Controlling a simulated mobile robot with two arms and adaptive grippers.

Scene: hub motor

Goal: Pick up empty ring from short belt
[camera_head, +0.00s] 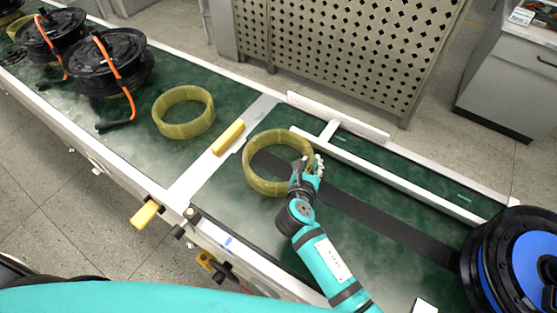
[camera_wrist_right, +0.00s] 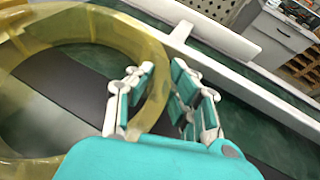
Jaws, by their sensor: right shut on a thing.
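A yellow translucent empty ring (camera_head: 248,174) lies on the green belt just right of the metal crossbar, in the head view. My right gripper (camera_head: 307,166) is at the ring's right side, with its fingers on either side of the ring wall. In the right wrist view the ring (camera_wrist_right: 95,22) fills the left half, and its wall passes between the fingers of the right gripper (camera_wrist_right: 160,92), which is shut on it. I cannot tell whether the ring is clear of the belt. My left gripper is not in view.
A second yellow ring (camera_head: 184,131) lies left of the crossbar (camera_head: 205,169). Black hub motors with orange cables (camera_head: 110,66) stand at the upper left. A black and blue wheel (camera_head: 500,262) is at the lower right. A white guide rail (camera_head: 400,180) runs along the belt's far side.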

